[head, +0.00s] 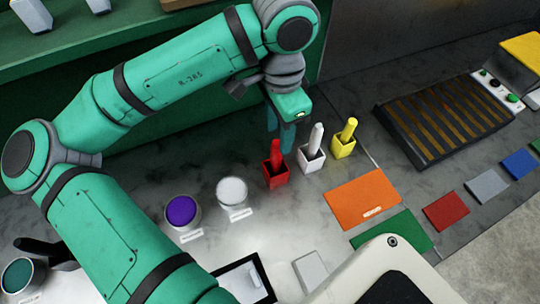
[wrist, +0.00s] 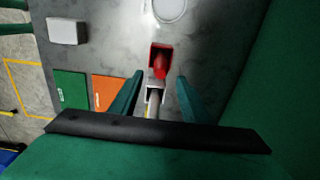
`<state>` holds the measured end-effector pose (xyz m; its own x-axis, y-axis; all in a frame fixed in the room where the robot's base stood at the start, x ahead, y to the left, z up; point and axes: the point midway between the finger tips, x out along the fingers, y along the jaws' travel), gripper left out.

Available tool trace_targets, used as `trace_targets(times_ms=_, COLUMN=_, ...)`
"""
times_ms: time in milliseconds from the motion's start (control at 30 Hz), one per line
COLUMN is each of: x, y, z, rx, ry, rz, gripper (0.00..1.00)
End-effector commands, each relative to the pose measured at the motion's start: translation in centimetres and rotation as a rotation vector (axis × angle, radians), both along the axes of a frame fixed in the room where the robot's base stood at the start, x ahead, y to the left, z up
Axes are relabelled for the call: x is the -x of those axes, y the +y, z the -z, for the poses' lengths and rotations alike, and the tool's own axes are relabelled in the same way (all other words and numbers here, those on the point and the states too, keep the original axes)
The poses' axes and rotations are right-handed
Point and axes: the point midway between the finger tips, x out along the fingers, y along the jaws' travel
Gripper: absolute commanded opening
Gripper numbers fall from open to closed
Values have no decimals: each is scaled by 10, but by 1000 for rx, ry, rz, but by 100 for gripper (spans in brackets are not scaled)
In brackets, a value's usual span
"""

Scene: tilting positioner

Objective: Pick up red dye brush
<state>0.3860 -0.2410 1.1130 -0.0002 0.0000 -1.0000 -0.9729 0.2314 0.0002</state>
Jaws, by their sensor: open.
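The red dye brush (head: 275,152) stands upright in a red square holder (head: 275,178) on the grey counter. My gripper (head: 281,132) is above and just behind it in the head view, pointing down. In the wrist view the red brush (wrist: 161,66) lies ahead of the gap between my open fingers (wrist: 154,96), which are apart and empty. A white brush (head: 316,138) in its white holder stands to the right of the red one. In the wrist view the white brush (wrist: 153,103) shows between the fingers, partly hidden by the dark gripper bar.
A yellow brush (head: 349,130) stands right of the white one. Pots with purple (head: 182,211) and white (head: 232,191) contents stand left and in front. Orange (head: 364,198) and green (head: 388,233) squares lie at right. A slatted dark tray (head: 445,118) lies farther right.

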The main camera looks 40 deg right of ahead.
Motion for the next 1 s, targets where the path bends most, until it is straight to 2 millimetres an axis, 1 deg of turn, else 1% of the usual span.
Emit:
trace_targets(times_ms=100, x=1, y=1, z=19, rx=-1, ry=2, rz=0, gripper=43)
trace_targets(times_ms=200, x=0, y=1, z=32, rx=-1, ry=2, rz=1, gripper=43)
trace_targets(times_ms=467, x=0, y=2, z=49, rx=0, ry=2, rz=1, gripper=43)
trace_targets(times_ms=733, x=-1, y=4, z=85, rx=0, ry=0, rz=2, gripper=43)
trace_targets(times_ms=867, x=-2, y=4, z=93, rx=0, ry=-1, rz=2, gripper=43)
trace_targets(times_ms=1000, x=-2, y=3, z=94, rx=0, ry=-2, rz=4, gripper=43)
